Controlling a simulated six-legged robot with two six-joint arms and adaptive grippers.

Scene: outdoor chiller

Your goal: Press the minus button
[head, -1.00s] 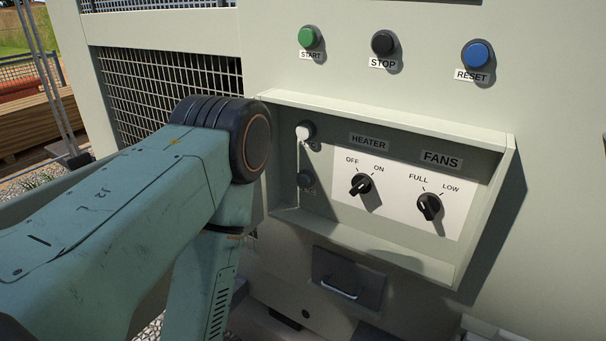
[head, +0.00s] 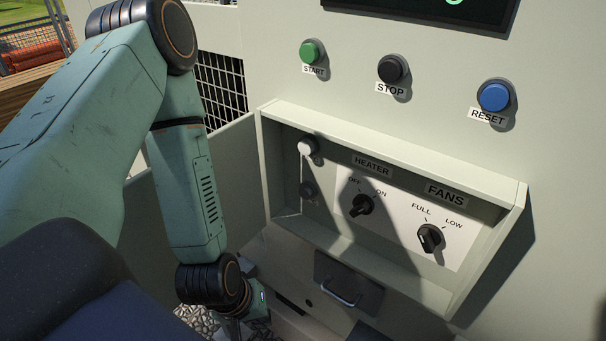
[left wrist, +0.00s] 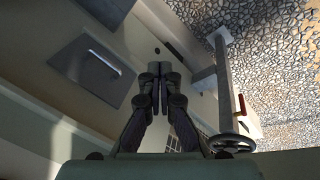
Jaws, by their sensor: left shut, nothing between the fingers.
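In the recessed control box (head: 400,270), two small round buttons sit one above the other at the left end. The upper one is a white button (head: 307,146). The lower one is a dark button (head: 309,190) in shadow; its marking is too small to read, so I cannot tell for sure that it is the minus button. My left gripper (left wrist: 152,72) is shut and empty in the left wrist view. In the head view it is low, below and left of the box, partly cut by the bottom edge, and apart from both buttons. My right gripper is out of view.
Heater (head: 361,205) and fans (head: 430,238) knobs share the box. Above are green START (head: 312,52), black STOP (head: 393,68) and blue RESET (head: 495,96) buttons. A dark handled panel (head: 348,284) is below. A handwheel (left wrist: 232,143) shows in the wrist view.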

